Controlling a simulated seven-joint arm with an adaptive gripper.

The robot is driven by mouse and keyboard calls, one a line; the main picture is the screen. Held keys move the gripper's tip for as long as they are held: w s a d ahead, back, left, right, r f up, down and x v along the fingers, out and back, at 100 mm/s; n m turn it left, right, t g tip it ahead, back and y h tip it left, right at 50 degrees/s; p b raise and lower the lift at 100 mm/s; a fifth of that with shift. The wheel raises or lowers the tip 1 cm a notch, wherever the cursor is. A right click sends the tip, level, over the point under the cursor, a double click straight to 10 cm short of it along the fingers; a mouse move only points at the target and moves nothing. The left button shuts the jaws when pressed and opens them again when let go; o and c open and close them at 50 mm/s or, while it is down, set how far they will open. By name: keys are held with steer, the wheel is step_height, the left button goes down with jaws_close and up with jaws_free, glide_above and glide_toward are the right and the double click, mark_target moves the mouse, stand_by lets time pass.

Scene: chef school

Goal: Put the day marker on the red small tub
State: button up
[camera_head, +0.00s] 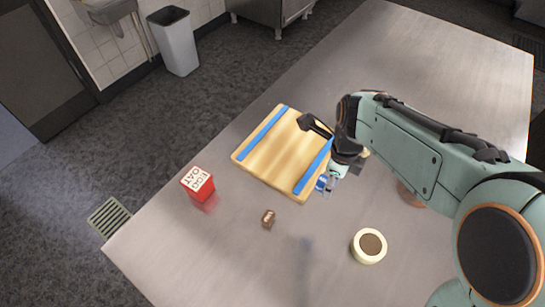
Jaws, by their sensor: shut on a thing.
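The red small tub (198,186) stands near the left edge of the table, with a pale top that bears dark lettering. My gripper (332,176) is at the right side of the wooden board, to the right of the tub and well apart from it. It is shut on a small blue-and-white piece (321,183), which looks like the day marker. My dark gripper parts hide some of this piece, and its lettering is too small to read.
A wooden board (277,150) with two blue strips lies on the grey table (215,250). A small brown block (268,218) and a cream round container (362,257) with a brown centre stand in front. A copper-coloured thing (408,196) is partly behind my arm. Table between board and tub is clear.

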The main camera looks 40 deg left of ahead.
steer(key=s+a+r+n, duration=0.2)
steer(key=s+a+n, duration=0.1)
steer(key=s+a, duration=1.3)
glide_above(200, 179)
steer(key=f, duration=0.8)
steer(key=shift+s+d+f, duration=0.15)
steer(key=shift+d+f, duration=0.15)
steer(key=shift+f, duration=0.05)
steer(key=shift+a+f, duration=0.25)
steer(key=shift+f, duration=0.1)
steer(key=shift+a+f+n, duration=0.1)
steer(key=shift+f+n, duration=0.2)
steer(key=shift+f, duration=1.25)
